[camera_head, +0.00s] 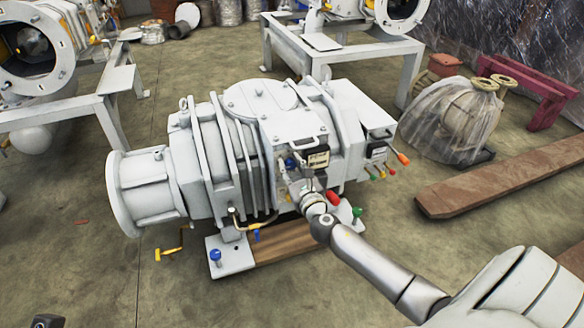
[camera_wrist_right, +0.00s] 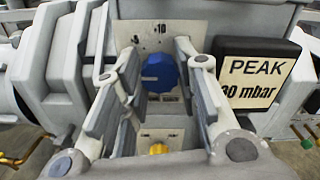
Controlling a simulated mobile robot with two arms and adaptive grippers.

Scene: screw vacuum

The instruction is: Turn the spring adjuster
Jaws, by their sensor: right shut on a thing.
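The grey vacuum pump (camera_head: 228,150) stands on the floor in the middle of the head view. On its front panel is a round blue knob (camera_wrist_right: 160,72) with a dial scale, which I take to be the spring adjuster; it shows small and blue in the head view (camera_head: 289,163). My right gripper (camera_wrist_right: 161,70) has one finger on each side of the knob and is shut on it. In the head view the right gripper (camera_head: 293,176) is at the panel and partly hides it. A yellow knob (camera_wrist_right: 158,149) sits lower on the panel.
A black box with a "PEAK" label (camera_wrist_right: 258,78) sits close to the right finger. Red and green handles (camera_head: 357,213) stick out near my right wrist. A wooden beam (camera_head: 500,175) and a wrapped part (camera_head: 455,120) lie at right.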

